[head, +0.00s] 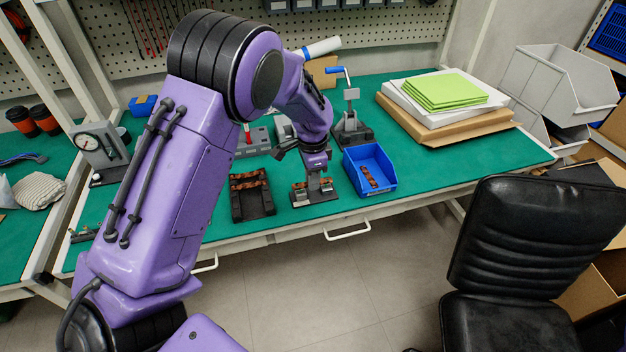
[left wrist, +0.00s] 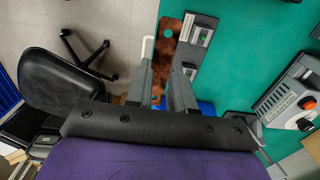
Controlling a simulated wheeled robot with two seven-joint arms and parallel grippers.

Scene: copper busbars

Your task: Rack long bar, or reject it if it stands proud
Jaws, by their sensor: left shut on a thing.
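My left gripper (head: 318,186) is at the front of the bench, over a small grey fixture (head: 312,197). In the left wrist view its two fingers (left wrist: 168,92) are shut on a copper bar (left wrist: 168,48) with round holes. The grey fixture (left wrist: 197,35) lies right beside the bar there; I cannot tell whether they touch. The bar's ends show as brown patches in the head view, its middle hidden by the fingers. A dark rack (head: 252,206) with copper bars stands to the left. A blue bin (head: 378,186) with a copper piece (head: 369,176) stands to the right. My right gripper is not in view.
A toggle press with a blue handle (head: 350,118) stands behind the blue bin. A dial gauge (head: 97,145) is at the left. Green sheets (head: 445,90) on boxes lie at the back right. A black chair (head: 535,240) stands in front. Green bench right of the bin is clear.

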